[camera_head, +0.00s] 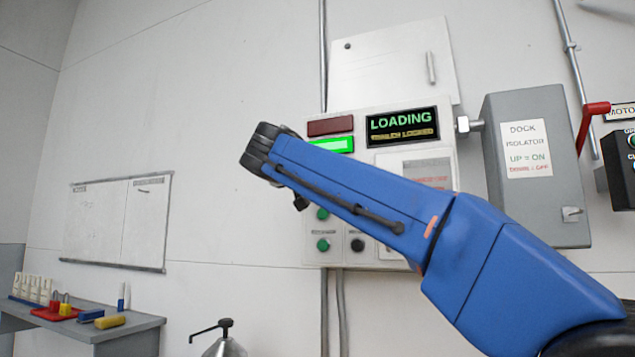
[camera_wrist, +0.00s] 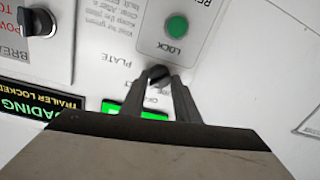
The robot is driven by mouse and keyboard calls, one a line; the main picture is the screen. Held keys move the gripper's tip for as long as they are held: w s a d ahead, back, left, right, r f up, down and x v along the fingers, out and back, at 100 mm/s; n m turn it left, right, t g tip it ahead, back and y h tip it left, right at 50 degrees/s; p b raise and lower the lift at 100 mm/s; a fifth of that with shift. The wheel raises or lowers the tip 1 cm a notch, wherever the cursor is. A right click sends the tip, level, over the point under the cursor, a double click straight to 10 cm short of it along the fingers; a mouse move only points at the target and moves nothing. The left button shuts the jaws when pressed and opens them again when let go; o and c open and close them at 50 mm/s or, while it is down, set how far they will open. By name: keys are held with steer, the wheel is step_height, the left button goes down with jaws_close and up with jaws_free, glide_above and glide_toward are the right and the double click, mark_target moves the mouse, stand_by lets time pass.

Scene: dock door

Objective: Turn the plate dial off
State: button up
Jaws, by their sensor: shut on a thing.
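The plate dial (camera_wrist: 157,71) is a small dark knob on the light control panel, beside the word PLATE in the wrist view. My gripper (camera_wrist: 161,80) has its two fingers closed around the dial. The fingers hide part of the knob and its position lettering, so I cannot tell its setting. In the head view my blue arm crosses the control panel (camera_head: 445,160) and hides the dial and my fingertips.
A green LOCK button (camera_wrist: 176,26) and another black dial (camera_wrist: 40,21) lie near my fingers. The display (camera_head: 402,124) reads LOADING, TRAILER LOCKED, and a green lamp (camera_head: 332,145) is lit. A grey isolator box (camera_head: 541,205) with a red lever (camera_head: 588,128) stands right.

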steer(key=shift+n+g, duration=0.4)
steer(key=shift+n, duration=4)
steer(key=o, duration=1)
steer(key=shift+o, duration=0.2)
steer(key=shift+a, duration=0.1)
steer(key=f+v, duration=0.1)
steer(key=v, duration=1.6)
steer(key=shift+s+a+r, duration=0.15)
steer(key=shift+r, duration=0.3)
